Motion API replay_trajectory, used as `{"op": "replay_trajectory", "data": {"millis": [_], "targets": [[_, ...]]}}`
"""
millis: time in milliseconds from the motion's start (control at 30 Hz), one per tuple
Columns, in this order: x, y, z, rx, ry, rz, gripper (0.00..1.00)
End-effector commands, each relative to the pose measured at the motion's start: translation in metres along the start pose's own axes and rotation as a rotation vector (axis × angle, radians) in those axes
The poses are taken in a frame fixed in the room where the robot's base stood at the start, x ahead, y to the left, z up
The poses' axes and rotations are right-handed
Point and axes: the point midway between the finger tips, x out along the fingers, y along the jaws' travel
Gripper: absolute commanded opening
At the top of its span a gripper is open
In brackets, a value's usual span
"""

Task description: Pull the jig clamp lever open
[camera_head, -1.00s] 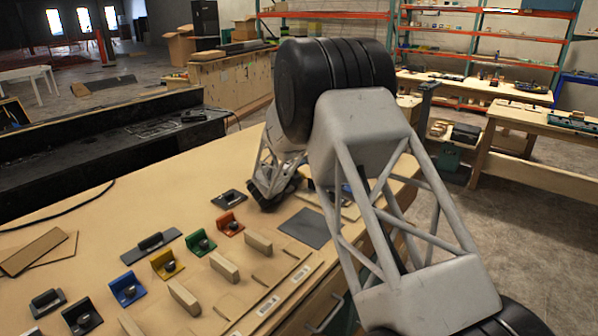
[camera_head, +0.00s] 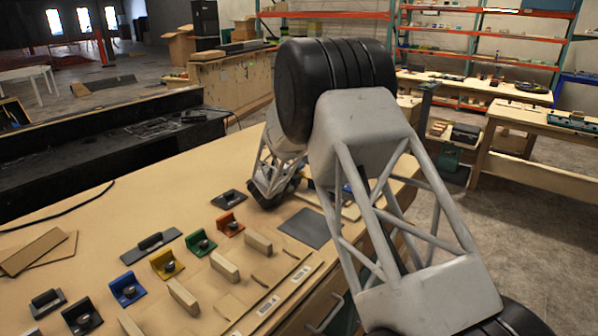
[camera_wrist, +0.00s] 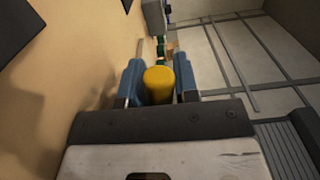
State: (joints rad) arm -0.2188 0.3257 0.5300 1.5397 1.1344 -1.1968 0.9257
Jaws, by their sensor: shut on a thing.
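In the wrist view a yellow rounded grip (camera_wrist: 159,84), which I take to be the clamp lever's handle, stands between the two blue fingers of my gripper (camera_wrist: 160,76). My gripper is shut on it. The rest of the lever and the clamp's body are hidden behind the fingers and the palm. In the head view my own arm covers most of that area, so the lever and its angle cannot be made out there.
On the bench (camera_head: 105,222) stand several coloured brackets with dark knobs, such as a blue one (camera_head: 127,289) and a green one (camera_head: 201,243). Wooden blocks (camera_head: 225,267) stand in front of them. A flat grey plate (camera_head: 311,228) lies near my arm.

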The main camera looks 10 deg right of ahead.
Motion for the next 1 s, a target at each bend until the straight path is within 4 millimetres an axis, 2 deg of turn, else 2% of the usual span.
{"op": "replay_trajectory", "data": {"millis": [633,1000], "targets": [[0.0,-0.011,-0.001,0.093,0.0,-0.004,0.0],[0.0,-0.029,-0.008,0.354,0.0,-0.006,0.0]]}}
